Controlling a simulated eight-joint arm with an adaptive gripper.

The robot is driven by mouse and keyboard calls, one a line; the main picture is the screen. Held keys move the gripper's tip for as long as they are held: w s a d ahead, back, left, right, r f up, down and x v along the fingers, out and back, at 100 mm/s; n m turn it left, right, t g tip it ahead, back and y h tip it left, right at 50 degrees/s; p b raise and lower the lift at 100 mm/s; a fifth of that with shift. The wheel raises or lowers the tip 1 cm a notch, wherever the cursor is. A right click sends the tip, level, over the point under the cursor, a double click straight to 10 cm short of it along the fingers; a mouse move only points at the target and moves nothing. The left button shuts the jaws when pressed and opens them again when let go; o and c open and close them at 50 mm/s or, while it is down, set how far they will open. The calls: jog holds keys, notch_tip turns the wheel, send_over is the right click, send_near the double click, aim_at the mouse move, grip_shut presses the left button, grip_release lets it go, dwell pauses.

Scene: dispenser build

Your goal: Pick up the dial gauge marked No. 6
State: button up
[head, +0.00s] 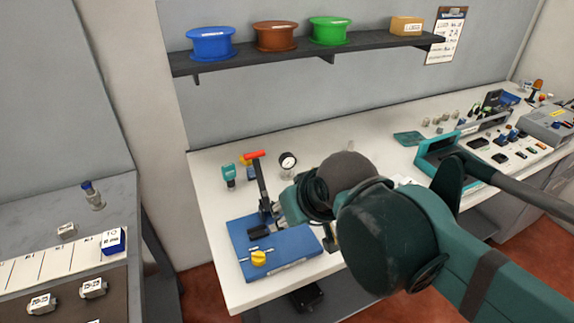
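A dial gauge (288,160) with a round white face and black rim stands on the white bench, left of my arm's wrist. Its number is too small to read. A teal gauge-like device (229,174) stands further left on the bench; its marking cannot be read either. My dark green arm reaches in from the right, and its wrist end is over the bench, just right of and nearer than the dial gauge.
A blue base (283,247) with an upright red-handled lever (255,155) and a yellow knob (259,258) sits at the bench's front left. A shelf (358,47) with spools runs above. A teal tray (431,154) and small parts lie right. The back middle of the bench is mostly clear.

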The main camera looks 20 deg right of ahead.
notch_tip(320, 180, up, 5)
jog(key=w+d+r+m+g+h+p, duration=0.1)
jog(key=w+d+r+m+g+p, duration=0.15)
jog(key=w+r+m+p, duration=0.4)
jog(key=m+g+h+p, duration=0.45)
jog(key=m+p, duration=0.75)
jog(key=p, duration=0.5)
send_over(285, 154)
jog(key=a, duration=0.2)
notch_tip(285, 154, down, 12)
jog(key=r, duration=0.1)
jog(key=shift+a+f+y, duration=0.2)
jog(key=shift+f+y, duration=0.05)
jog(key=shift+y, duration=0.2)
jog(key=shift+f, duration=0.1)
jog(key=shift+x, duration=1.2)
